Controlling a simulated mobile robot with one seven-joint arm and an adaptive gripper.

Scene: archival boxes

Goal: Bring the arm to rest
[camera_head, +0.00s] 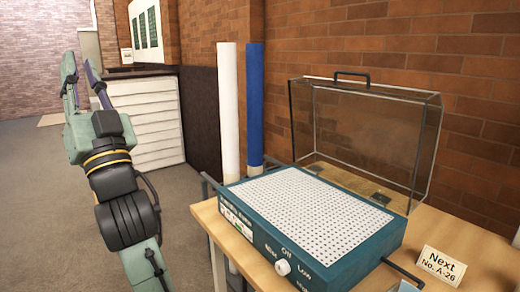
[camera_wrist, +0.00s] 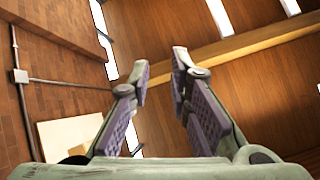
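My gripper (camera_head: 78,62) is raised at the left of the head view, with its fingers pointing up. A gap shows between the two fingers. In the wrist view, my gripper (camera_wrist: 161,66) has its purple-padded fingers apart with nothing between them. Behind them, the wrist view shows a wooden ceiling with a beam (camera_wrist: 240,46) and a brick wall (camera_wrist: 60,75). My arm stands upright to the left of the table (camera_head: 235,245) and touches nothing that I can see.
White (camera_head: 229,110) and blue (camera_head: 254,105) rolls stand behind. A white drawer cabinet (camera_head: 150,120) is beyond my gripper. Floor (camera_head: 35,200) at left is clear.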

